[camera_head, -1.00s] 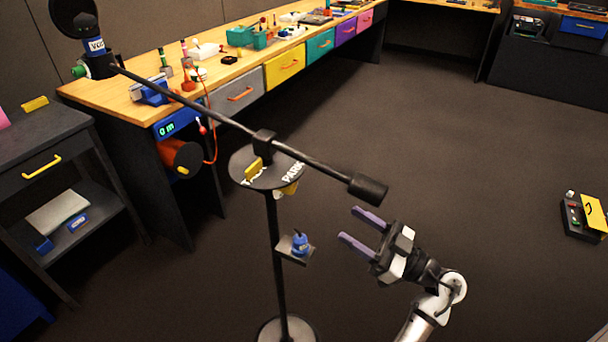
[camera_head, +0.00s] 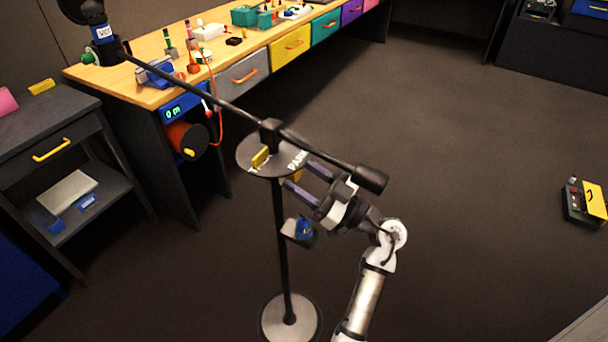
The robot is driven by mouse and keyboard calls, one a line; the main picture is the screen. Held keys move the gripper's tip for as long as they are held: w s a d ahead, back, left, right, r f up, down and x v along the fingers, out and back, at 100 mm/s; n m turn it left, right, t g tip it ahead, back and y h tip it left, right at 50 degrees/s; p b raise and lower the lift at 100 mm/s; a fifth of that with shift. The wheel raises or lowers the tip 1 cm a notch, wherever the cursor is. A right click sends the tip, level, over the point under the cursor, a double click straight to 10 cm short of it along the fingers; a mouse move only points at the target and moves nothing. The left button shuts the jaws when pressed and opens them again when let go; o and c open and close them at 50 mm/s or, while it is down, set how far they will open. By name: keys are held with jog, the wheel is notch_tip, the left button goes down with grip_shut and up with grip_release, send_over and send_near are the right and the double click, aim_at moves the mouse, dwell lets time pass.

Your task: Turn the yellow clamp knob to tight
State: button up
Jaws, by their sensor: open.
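A black stand holds a round dark disc (camera_head: 246,148) with white lettering, partly legible as "PARK". A yellow bar (camera_head: 260,157) sits on the disc's top, left of the post. A second yellow piece (camera_head: 298,177) shows under the disc's right edge; I cannot tell for sure which one is the clamp knob. My gripper (camera_head: 297,174) is open, its two purple fingers pointing left at the disc's right edge. The lower yellow piece appears between the fingertips in this view; contact cannot be told. The knob's tight marking is not readable.
A long black boom (camera_head: 215,98) crosses above the disc, its dark counterweight (camera_head: 371,178) close over my gripper. The workbench (camera_head: 150,92) stands behind left.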

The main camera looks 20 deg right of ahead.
jog(key=c, duration=1)
jog(key=shift+n+b, duration=0.3)
jog(key=shift+n, duration=0.1)
jog(key=shift+f+n+g+y+b, duration=0.15)
jog(key=shift+n+g+y+b, duration=0.6)
jog(key=shift+n, duration=0.45)
jog(key=n+g+b, duration=0.1)
jog(key=n, duration=0.1)
jog(key=n+g+y+b, duration=0.1)
jog(key=n+b, duration=0.1)
jog(key=n, duration=0.1)
jog(key=shift+w+d, duration=0.1)
jog(key=shift+d, duration=0.05)
jog(key=n+g+b, duration=0.2)
jog(key=n+b, duration=0.1)
jog(key=n, duration=0.1)
jog(key=shift+n, duration=0.4)
jog(key=shift+r+n+g+b, duration=0.25)
jog(key=shift+n+g+b, duration=0.3)
jog(key=shift+n+b, duration=0.25)
